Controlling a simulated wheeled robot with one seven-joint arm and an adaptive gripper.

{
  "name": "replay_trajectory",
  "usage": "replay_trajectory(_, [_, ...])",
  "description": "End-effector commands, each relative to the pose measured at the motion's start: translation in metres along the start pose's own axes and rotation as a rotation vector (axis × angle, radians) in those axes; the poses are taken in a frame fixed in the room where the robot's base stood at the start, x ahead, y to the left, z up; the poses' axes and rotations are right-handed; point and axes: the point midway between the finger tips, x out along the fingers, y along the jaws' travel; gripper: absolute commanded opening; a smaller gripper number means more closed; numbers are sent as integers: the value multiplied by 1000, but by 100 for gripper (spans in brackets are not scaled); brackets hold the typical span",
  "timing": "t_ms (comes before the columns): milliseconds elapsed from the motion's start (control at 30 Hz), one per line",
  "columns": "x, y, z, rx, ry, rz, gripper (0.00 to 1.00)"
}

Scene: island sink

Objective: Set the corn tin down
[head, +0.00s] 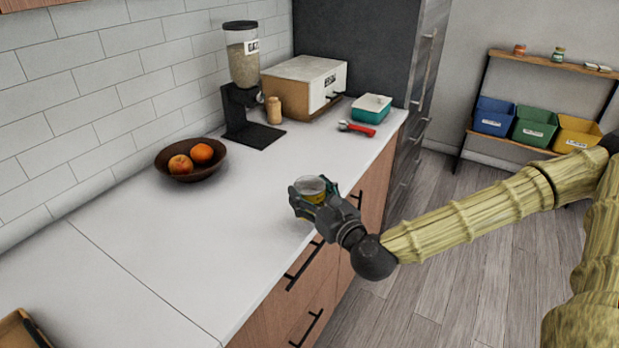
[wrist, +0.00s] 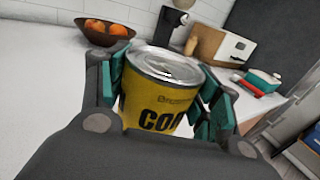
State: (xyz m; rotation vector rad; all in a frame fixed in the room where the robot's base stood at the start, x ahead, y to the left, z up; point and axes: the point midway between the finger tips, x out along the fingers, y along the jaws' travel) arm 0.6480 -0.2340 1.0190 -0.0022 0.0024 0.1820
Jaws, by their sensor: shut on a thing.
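The corn tin (wrist: 158,97) is yellow with dark lettering and a silver lid, and it is upright between my gripper's fingers in the wrist view. In the head view the tin (head: 311,186) shows mostly as its lid and a bit of yellow, the rest hidden by my gripper (head: 318,193). My gripper is shut on the tin at the front edge of the white counter (head: 190,240). I cannot tell whether the tin's base touches the counter, as it is hidden.
A brown bowl (head: 172,172) with orange fruit stands near the wall. A grain dispenser (head: 242,58), a small jar (head: 274,110), a bread box (head: 302,82), a red tool (head: 357,128) and a teal container (head: 371,106) are further back. The counter's middle is clear.

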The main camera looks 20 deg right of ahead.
Motion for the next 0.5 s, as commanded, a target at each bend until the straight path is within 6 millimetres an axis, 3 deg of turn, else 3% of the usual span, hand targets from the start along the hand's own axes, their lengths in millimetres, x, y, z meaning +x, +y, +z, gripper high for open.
replay_trajectory(33, [-2,0,7,-1,2,0,22])
replay_trajectory(500, [-16,3,5,2,-2,3,23])
